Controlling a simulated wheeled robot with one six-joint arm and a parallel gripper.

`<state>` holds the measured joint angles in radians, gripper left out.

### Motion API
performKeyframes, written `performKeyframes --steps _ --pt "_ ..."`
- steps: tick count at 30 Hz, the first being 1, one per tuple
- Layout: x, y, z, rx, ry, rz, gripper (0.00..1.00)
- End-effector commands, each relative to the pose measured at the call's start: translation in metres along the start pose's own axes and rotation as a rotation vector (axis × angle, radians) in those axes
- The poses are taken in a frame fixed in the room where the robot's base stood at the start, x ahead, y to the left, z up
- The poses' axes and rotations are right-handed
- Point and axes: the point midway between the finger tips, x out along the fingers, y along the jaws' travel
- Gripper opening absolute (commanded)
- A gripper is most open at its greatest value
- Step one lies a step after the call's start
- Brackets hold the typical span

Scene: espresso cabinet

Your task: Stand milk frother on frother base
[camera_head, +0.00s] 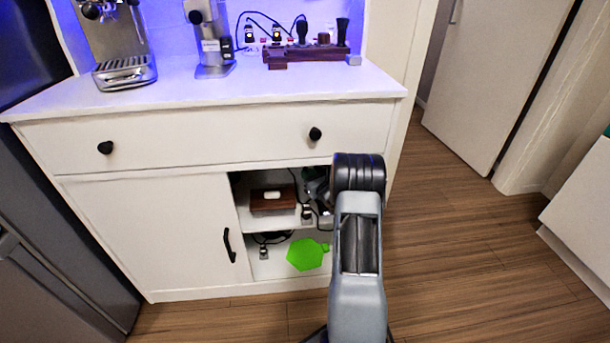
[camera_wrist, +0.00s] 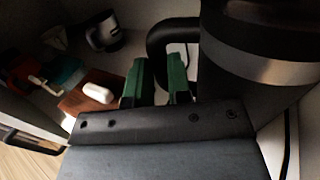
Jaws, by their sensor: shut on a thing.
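The milk frother (camera_wrist: 258,65) is a large dark cylinder with a grey band and a black loop handle (camera_wrist: 172,35), at the right of the wrist view. My gripper (camera_wrist: 156,82) has green fingers and is shut on the handle, beside the frother's body. The frother's lower part is out of view. In the head view my arm reaches into the open right side of the cabinet and hides most of the gripper and frother. I cannot make out the frother base for certain.
A brown box (camera_head: 272,200) with a white item on top sits on the upper shelf; it also shows in the wrist view (camera_wrist: 78,104). A bright green hexagonal shape (camera_head: 306,255) is on the lower shelf. Cables hang nearby. The left cabinet door (camera_head: 150,230) is closed.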

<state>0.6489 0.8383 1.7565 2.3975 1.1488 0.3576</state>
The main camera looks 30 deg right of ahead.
Motion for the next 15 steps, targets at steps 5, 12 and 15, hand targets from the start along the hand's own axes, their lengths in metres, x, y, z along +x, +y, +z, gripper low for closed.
performKeyframes --steps 5,12,15 --pt "-0.002 -0.004 -0.017 -0.002 -0.003 -0.007 0.0" --pt "-0.001 -0.003 -0.037 -0.003 -0.004 -0.004 0.0" --pt "-0.001 -0.002 -0.042 -0.003 -0.004 -0.003 0.0"
